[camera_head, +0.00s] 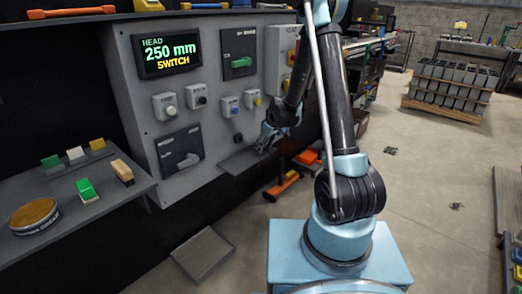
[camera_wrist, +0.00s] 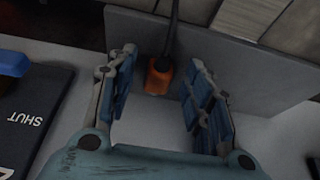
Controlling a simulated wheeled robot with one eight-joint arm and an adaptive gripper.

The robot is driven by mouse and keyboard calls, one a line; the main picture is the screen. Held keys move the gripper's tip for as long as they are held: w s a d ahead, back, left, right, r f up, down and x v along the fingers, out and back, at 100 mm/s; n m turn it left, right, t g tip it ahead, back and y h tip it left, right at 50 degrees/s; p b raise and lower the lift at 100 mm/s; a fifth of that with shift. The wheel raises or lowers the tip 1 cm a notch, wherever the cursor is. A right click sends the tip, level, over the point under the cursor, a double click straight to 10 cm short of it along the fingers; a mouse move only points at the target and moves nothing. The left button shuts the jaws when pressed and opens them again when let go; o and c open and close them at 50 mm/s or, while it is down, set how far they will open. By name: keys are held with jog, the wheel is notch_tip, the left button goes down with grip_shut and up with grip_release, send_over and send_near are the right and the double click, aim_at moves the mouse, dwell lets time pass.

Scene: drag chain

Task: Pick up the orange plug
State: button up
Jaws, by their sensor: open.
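The orange plug (camera_wrist: 158,78) shows in the wrist view with a dark cable (camera_wrist: 172,28) running from it toward the top edge. It lies between the tips of my gripper (camera_wrist: 162,64), with a gap on either side. My gripper's blue-padded fingers are spread and hold nothing. In the head view my gripper (camera_head: 267,140) is by the lower right of the grey panel, over a small grey ledge (camera_head: 240,162). I cannot make out the plug in the head view.
A grey control panel (camera_head: 135,95) with a display, boxes and switches stands left of my arm. A shelf (camera_head: 60,190) at the left holds coloured blocks and a round tin. A dark plate marked SHUT (camera_wrist: 38,112) is left of my gripper. Open floor (camera_head: 430,190) lies right.

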jog(key=c, duration=1.1)
jog(key=shift+s+d+r, duration=0.15)
jog(key=shift+r, duration=0.25)
notch_tip(320, 180, up, 6)
jog(key=shift+r, duration=0.25)
jog(key=s+d, duration=1.2)
jog(key=d, duration=0.3)
jog(key=shift+d+f, duration=0.15)
jog(key=shift+d, duration=0.1)
